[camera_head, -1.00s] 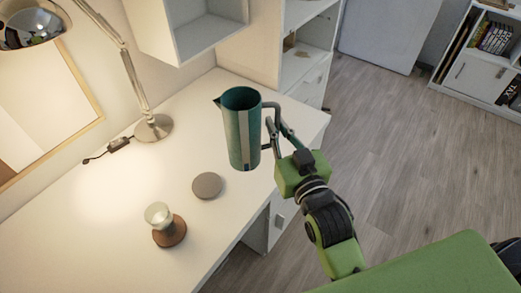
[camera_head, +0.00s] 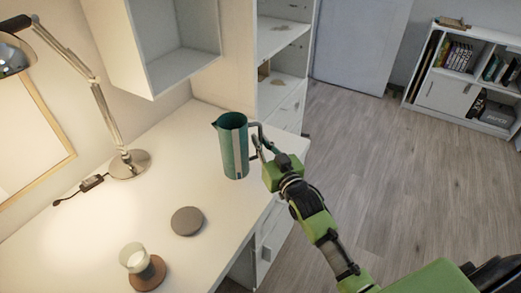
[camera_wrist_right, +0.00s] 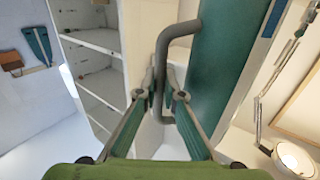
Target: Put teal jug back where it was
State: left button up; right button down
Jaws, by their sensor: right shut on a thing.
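The teal jug (camera_head: 233,150) is upright, with a pale vertical stripe and its spout to the left. My right gripper (camera_head: 258,143) is shut on its handle at the jug's right side. The jug is over the right part of the white desk; I cannot tell for sure whether its base touches the top. In the right wrist view the jug's teal body (camera_wrist_right: 226,65) stands right of the grey handle (camera_wrist_right: 172,60), which lies between the fingers (camera_wrist_right: 164,98). A round grey coaster (camera_head: 187,221) lies bare on the desk, left of and nearer than the jug. My left gripper is not in view.
A glass (camera_head: 133,257) stands on a brown coaster (camera_head: 150,276) at the front. A desk lamp (camera_head: 128,163) stands at the back left. A white wall shelf (camera_head: 185,65) hangs above the desk. Free desk surface (camera_head: 95,225) lies left of the grey coaster.

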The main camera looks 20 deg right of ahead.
jog(key=shift+w+d+f, duration=0.1)
jog(key=shift+w+f, duration=0.05)
jog(key=shift+f, duration=0.75)
jog(key=shift+w+d+f, duration=0.1)
jog(key=shift+f, duration=0.95)
jog(key=c, duration=2.2)
grip_release()
jog(key=shift+o, duration=0.2)
jog(key=shift+s, duration=0.1)
jog(key=s, duration=1.2)
jog(key=shift+d, duration=0.35)
